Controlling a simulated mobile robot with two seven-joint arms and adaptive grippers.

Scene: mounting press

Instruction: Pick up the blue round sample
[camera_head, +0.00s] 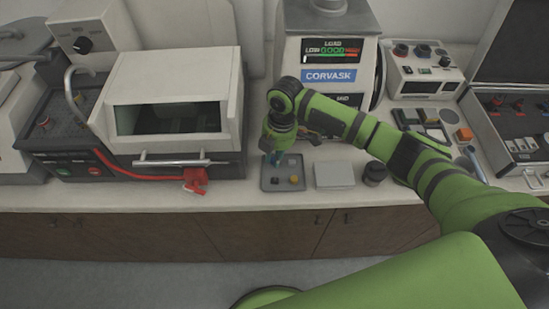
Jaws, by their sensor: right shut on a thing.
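My right gripper (273,153) points down over the back left of a small grey tray (284,188) on the counter. It is shut on the blue round sample (275,159), of which only a small blue patch shows below the fingers. I cannot tell whether the sample still touches the tray. A dark piece (275,181) and a yellow-orange piece (294,180) lie in the front of the tray. My left gripper is not in view.
A machine labelled Corvask (329,76) stands just behind my right gripper. A white hooded machine (173,90) stands to the left, with a red tag (195,181) at its front. Right of the tray are a pale flat block (334,174) and a dark round jar (375,174).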

